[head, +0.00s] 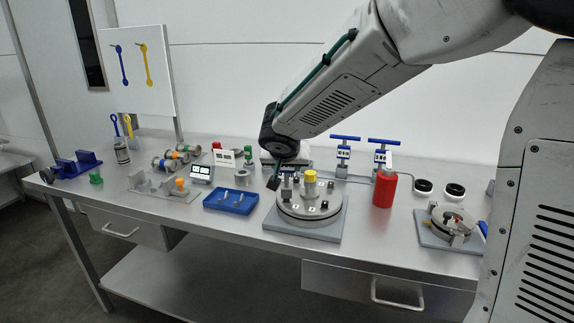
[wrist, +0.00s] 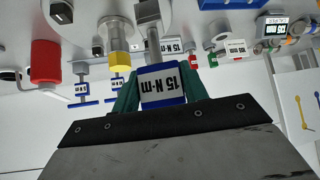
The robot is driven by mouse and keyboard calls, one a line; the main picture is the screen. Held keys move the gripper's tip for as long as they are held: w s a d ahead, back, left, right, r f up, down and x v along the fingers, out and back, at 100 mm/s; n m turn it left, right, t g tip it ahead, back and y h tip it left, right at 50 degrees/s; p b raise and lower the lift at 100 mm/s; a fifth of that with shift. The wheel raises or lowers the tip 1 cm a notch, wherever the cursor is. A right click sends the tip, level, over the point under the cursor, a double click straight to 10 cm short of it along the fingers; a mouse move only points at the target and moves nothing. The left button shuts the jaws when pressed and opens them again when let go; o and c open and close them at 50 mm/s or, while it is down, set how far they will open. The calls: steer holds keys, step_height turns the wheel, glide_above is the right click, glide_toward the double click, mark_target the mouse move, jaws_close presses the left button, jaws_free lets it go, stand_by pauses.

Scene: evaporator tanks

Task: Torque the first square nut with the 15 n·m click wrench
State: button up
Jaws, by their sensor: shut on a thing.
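My gripper (wrist: 161,84) is shut on the 15 N·m click wrench (wrist: 164,90), whose white label with blue edges faces the wrist camera upside down. The wrench's grey shaft (wrist: 147,14) reaches toward the round grey flanged lid (head: 309,216) at the table's front middle. In the head view my gripper (head: 274,182) is at the lid's left rear side. Whether the wrench's socket sits on a nut cannot be told. A yellow-capped post (head: 310,182) stands at the lid's middle.
Two blue T-handled tools (head: 345,152) (head: 381,154) stand behind. Another round fixture (head: 451,226) sits at the right. A small display (head: 201,173) stands behind the tray.

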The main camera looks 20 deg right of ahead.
steer(key=shift+f, duration=0.7)
stand_by(0.4)
steer(key=shift+a+m+g+h, duration=0.15)
steer(key=shift+m+g+h, duration=0.15)
steer(key=shift+m+h, duration=0.6)
steer(key=shift+m, duration=0.4)
steer(key=shift+g, duration=0.3)
steer(key=shift+m+g+h, duration=0.6)
steer(key=shift+m+h, duration=0.1)
steer(key=shift+m, duration=0.6)
